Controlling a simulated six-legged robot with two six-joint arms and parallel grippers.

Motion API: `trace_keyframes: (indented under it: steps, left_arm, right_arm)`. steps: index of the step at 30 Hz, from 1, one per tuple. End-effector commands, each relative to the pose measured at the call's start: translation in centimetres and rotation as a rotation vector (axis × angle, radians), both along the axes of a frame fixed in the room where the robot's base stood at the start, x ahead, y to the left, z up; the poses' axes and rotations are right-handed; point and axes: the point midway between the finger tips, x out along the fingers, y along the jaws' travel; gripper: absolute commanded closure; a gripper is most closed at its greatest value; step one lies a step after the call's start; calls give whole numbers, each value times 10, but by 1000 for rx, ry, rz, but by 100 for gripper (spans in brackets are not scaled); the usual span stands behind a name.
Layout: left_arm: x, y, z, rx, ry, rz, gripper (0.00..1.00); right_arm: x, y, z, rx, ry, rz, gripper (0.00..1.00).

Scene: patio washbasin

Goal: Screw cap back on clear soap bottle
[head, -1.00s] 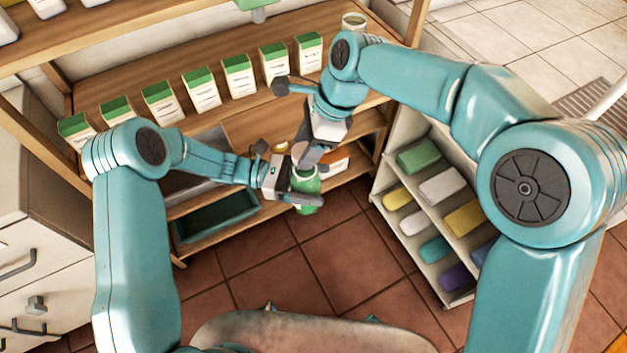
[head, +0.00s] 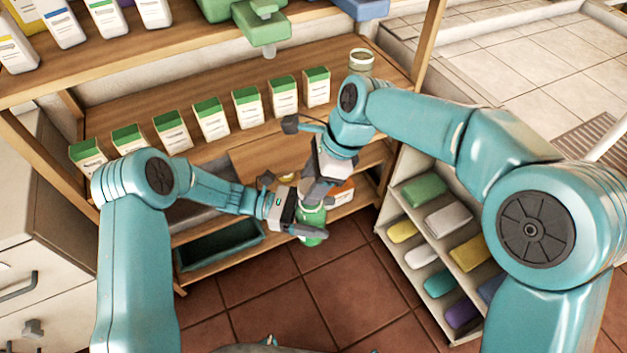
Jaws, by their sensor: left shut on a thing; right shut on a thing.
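The clear soap bottle (head: 312,222) with green liquid is upright between the fingers of my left gripper (head: 304,224), which is shut on it. My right gripper (head: 312,192) is directly above the bottle, pointing down, with its fingers shut at the bottle's top. The thing in the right fingers, likely the cap, is hidden by them. I cannot tell whether it touches the bottle's neck. Both grippers are in front of the wooden shelf, above the tiled floor.
A wooden shelf (head: 215,150) holds a row of white and green cartons (head: 211,118). A jar (head: 361,61) stands at its right end. A green tray (head: 222,244) sits on the lower shelf. A white rack (head: 412,262) with coloured bars stands at right. The red floor is clear.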

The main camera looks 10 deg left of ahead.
Motion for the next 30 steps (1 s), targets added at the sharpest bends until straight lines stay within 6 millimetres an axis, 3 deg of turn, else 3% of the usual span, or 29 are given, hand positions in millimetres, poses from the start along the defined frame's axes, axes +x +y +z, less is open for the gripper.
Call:
trace_keyframes:
  steps: [8,30]
  left_arm:
    - [0,0,1,-1,-1,0,80]
    - [0,0,1,-1,-1,0,80]
  right_arm:
    - [-1,0,-15,-1,3,1,77]
    - [0,0,-20,0,1,0,77]
